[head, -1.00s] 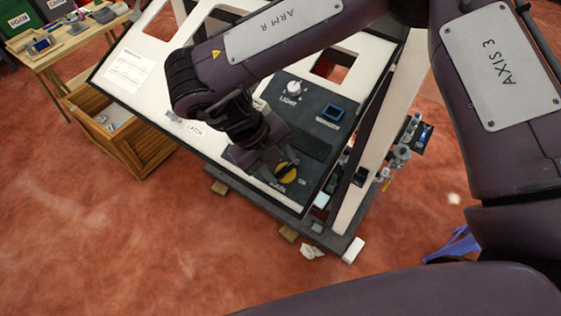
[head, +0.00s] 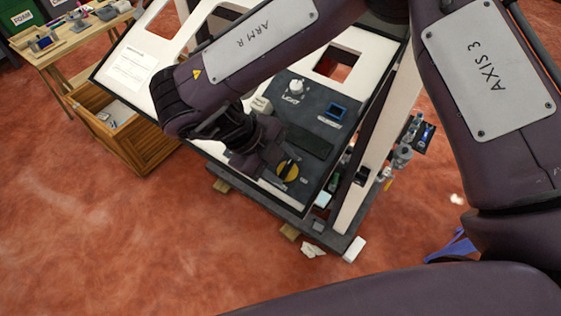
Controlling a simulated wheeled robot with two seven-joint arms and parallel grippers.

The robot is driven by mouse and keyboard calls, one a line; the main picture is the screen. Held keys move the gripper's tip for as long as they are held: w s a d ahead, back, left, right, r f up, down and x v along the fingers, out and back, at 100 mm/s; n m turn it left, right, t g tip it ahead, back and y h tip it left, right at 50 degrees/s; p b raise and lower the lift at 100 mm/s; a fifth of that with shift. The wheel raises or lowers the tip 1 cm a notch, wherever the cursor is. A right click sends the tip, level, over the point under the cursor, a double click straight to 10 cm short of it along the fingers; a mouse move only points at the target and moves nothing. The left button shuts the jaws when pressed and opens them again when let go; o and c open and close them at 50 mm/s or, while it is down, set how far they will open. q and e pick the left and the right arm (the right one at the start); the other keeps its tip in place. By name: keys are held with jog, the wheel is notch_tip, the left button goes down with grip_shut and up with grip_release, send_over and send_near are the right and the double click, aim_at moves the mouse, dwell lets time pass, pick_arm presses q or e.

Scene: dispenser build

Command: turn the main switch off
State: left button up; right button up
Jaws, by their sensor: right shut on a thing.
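The main switch (head: 288,171) is a round yellow knob with a dark handle, at the lower end of the dark control panel (head: 310,118) on the tilted white-topped cabinet. My right gripper (head: 280,171) is down at the switch and shut on its handle. The gripper body and wrist hide the left side of the switch and most of its lettering, so I cannot read which mark the handle points to. My left gripper is not in view.
A white LIGHT knob (head: 296,87) and a blue-framed square button (head: 336,110) sit higher on the panel. A wooden crate (head: 140,145) and a workbench (head: 60,60) stand at the left. Small white scraps lie on the red floor below the cabinet.

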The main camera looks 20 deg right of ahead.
jog(key=o, duration=1)
jog(key=shift+w+a+r, duration=0.1)
jog(key=shift+a+r, duration=0.1)
jog(key=shift+r, duration=0.05)
jog(key=b+v, duration=0.2)
jog(key=v, duration=0.5)
jog(key=shift+r, duration=0.1)
jog(key=shift+a, duration=0.1)
